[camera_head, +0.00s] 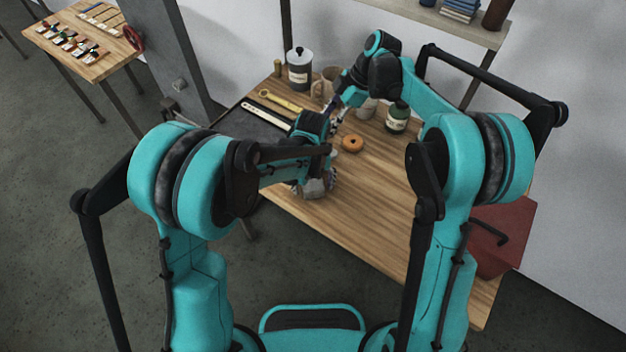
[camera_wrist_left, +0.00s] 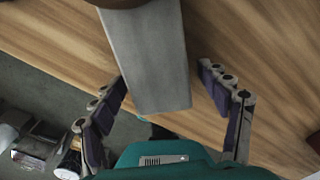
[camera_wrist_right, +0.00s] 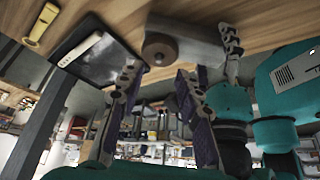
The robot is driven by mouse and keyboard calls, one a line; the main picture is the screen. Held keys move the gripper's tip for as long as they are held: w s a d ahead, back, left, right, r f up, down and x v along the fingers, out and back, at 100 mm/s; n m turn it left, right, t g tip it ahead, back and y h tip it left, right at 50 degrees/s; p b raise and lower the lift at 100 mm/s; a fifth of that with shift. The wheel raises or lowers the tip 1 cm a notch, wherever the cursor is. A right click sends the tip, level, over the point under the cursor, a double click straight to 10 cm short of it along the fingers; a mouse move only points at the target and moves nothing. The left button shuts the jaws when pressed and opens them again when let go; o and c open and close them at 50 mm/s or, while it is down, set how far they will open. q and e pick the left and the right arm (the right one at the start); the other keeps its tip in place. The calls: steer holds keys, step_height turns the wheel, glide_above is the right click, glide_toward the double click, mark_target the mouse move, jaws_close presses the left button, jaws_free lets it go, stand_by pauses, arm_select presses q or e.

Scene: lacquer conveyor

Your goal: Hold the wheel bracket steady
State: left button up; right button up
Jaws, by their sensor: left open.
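The wheel bracket (camera_wrist_left: 150,55) is a grey block with a round brown end, lying on the wooden table at its front edge. It also shows in the right wrist view (camera_wrist_right: 195,42), brown end facing the camera. My left gripper (camera_wrist_left: 163,78) is open, with one finger on each side of the grey block; contact cannot be made out. In the head view my left gripper (camera_head: 316,188) is low at the table's front edge, and its arm hides much of the bracket. My right gripper (camera_wrist_right: 158,72) is open and empty, with the bracket beyond its fingertips.
A dark tray (camera_wrist_right: 92,62) with a pale tool lies left of the bracket.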

arm_select(q)
steer(key=c, duration=1.5)
jaws_close()
arm_select(e)
steer(key=shift+o, duration=1)
steer(key=o, duration=0.5)
steer(key=shift+w, duration=0.1)
steer(key=o, duration=0.4)
steer(key=shift+w+a+r+n+h, duration=0.2)
steer(key=shift+w+n+h, duration=0.15)
steer(key=shift+n, duration=0.25)
steer(key=w+a+r+n+g+h, duration=0.2)
steer(key=w+a+n+g+h, duration=0.1)
steer(key=n, duration=0.6)
steer(key=shift+n, duration=0.3)
steer(key=x, duration=1.1)
steer(key=shift+s+f, duration=0.15)
steer(key=shift+f, duration=0.1)
